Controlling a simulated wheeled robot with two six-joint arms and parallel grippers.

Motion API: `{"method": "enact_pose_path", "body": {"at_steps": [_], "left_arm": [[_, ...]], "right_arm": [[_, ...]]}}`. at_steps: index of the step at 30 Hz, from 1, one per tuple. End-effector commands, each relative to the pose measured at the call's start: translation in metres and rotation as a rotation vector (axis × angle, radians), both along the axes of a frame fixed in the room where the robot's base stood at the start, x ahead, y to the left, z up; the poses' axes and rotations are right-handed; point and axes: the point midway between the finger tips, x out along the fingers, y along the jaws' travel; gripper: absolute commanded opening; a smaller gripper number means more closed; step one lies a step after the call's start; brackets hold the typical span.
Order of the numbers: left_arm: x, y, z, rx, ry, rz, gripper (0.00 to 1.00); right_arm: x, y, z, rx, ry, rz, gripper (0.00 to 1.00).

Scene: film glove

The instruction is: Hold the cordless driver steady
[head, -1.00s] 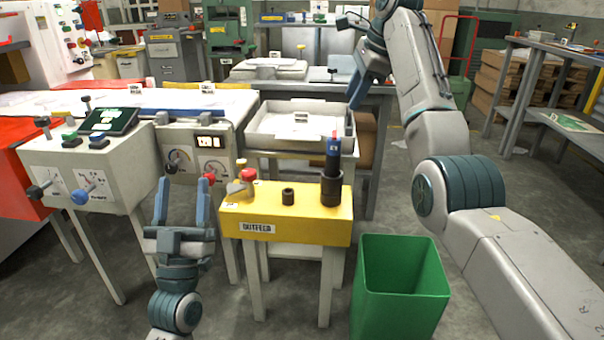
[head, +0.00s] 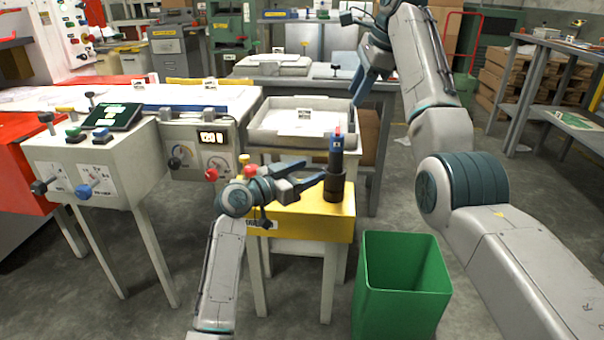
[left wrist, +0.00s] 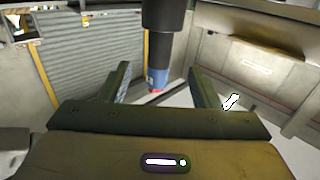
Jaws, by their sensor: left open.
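The cordless driver (head: 336,152), dark with blue and a little red at its top, stands upright in a black cup-like holder (head: 335,188) on the yellow stand (head: 325,226). My left gripper (head: 314,172) is open and reaches over the stand from the left, its fingertips close to the driver. In the left wrist view, the driver's blue part (left wrist: 157,77) shows beyond and between the spread fingers (left wrist: 160,70); contact is not visible. My right gripper (head: 356,98) hangs high behind the driver, away from it; its opening is unclear.
A green bin (head: 400,285) stands on the floor right of the yellow stand. A white tray (head: 275,143) with paper is behind it. A control box (head: 100,170) with knobs and a gauge panel (head: 200,150) are to the left.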

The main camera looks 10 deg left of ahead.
Motion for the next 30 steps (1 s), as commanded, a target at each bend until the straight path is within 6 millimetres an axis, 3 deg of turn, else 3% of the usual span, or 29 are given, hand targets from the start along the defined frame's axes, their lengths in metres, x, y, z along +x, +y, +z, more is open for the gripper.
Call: {"method": "enact_pose_path", "body": {"at_steps": [15, 30], "left_arm": [[0.060, -0.060, 0.001, 0.000, 0.000, 0.002, 0.57], [0.071, -0.071, 0.000, 0.000, -0.001, 0.004, 0.57]], "right_arm": [[0.000, 0.000, 0.000, 0.000, 0.000, 0.000, 0.36], [0.000, 0.000, 0.000, 0.000, 0.000, 0.000, 0.36]]}}
